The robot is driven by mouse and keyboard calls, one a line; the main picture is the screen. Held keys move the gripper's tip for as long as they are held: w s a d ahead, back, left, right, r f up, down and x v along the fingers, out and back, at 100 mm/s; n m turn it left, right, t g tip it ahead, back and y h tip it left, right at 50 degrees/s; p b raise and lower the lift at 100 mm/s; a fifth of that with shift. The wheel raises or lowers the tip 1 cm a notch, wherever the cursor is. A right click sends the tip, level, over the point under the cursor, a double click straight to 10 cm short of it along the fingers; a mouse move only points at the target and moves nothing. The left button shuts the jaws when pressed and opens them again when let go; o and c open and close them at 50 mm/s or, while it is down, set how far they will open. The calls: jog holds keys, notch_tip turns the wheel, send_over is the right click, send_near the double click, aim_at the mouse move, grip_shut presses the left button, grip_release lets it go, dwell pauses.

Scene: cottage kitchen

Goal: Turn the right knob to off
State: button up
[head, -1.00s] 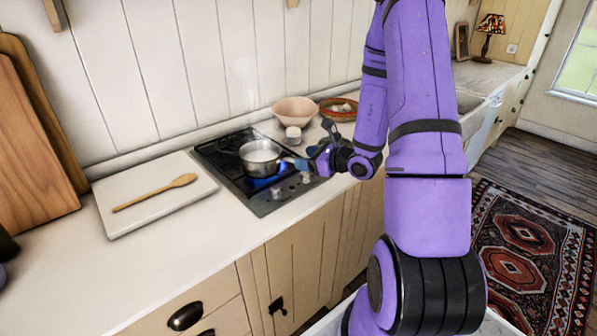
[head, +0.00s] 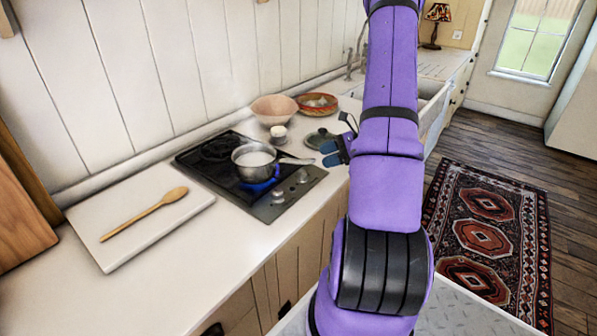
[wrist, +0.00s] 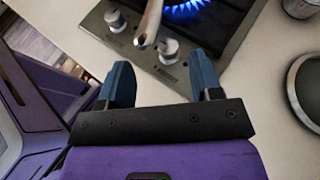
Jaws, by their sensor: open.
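The black cooktop (head: 222,160) has two pale knobs on its front strip. The right knob (head: 301,176) shows below the pot handle; in the wrist view it is the nearer knob (wrist: 168,47). The left knob (head: 278,196) also shows in the wrist view (wrist: 115,20). A steel pot (head: 250,166) with white contents sits over a lit blue flame (wrist: 187,9). My gripper (head: 330,153) is open and empty, just right of the cooktop. In the wrist view its blue fingers (wrist: 162,64) point toward the right knob, which lies ahead of their tips, apparently untouched.
The pot handle (wrist: 150,25) juts toward my gripper, close to the right knob. A wooden spoon (head: 145,213) lies on a white board (head: 95,238).

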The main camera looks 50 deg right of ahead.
aim_at(303, 171)
jog(key=shift+s+d+f+m, duration=0.3)
jog(key=shift+s+d+f, duration=0.1)
jog(key=shift+d+f, duration=0.2)
jog(key=shift+s+d+f+m, duration=0.3)
jog(key=shift+s+d+f, duration=0.15)
jog(key=shift+f, duration=0.2)
jog(key=x, duration=1)
jog(key=shift+w+f, duration=0.1)
jog(key=shift+w, duration=0.3)
jog(key=shift+t, duration=0.3)
jog(key=c, duration=0.9)
